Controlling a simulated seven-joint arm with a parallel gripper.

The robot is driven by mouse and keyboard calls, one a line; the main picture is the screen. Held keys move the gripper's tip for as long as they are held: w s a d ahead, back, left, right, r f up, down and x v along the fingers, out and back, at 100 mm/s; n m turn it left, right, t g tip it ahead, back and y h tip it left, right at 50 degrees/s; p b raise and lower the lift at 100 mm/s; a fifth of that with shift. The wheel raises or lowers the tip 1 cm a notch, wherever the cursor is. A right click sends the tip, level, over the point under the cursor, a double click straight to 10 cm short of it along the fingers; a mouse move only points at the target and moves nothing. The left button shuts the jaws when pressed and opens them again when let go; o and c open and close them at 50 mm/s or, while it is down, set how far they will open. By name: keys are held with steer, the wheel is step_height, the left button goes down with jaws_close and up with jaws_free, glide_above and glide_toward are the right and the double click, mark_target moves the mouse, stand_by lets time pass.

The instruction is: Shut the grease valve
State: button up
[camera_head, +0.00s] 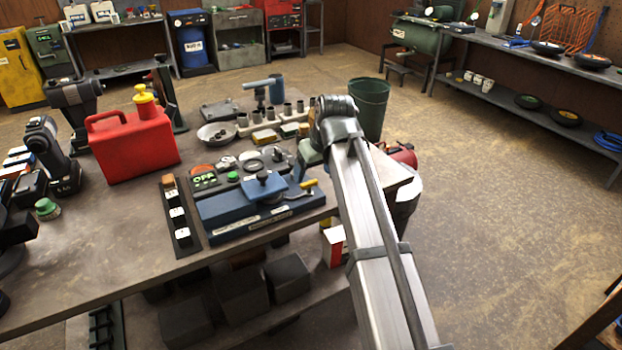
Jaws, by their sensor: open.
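A long blue block (262,210) lies near the bench's front right edge, with a raised blue plate (264,186) on top. A small yellow-ended lever (308,184) sticks out at its right end and looks like the valve's handle. It lies roughly level, pointing right and slightly up. My arm comes in from the lower right and bends down behind its own link. My gripper (304,166) is at the arm's far end, just behind and above the yellow lever. It is open and small in view, its fingers partly hidden. I cannot tell whether it touches the lever.
A red fuel can (132,147), a metal bowl (217,135) and a row of sockets (270,118) stand behind.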

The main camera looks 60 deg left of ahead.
mark_target(309, 182)
steer(key=shift+x, duration=2.2)
steer(key=c, duration=1)
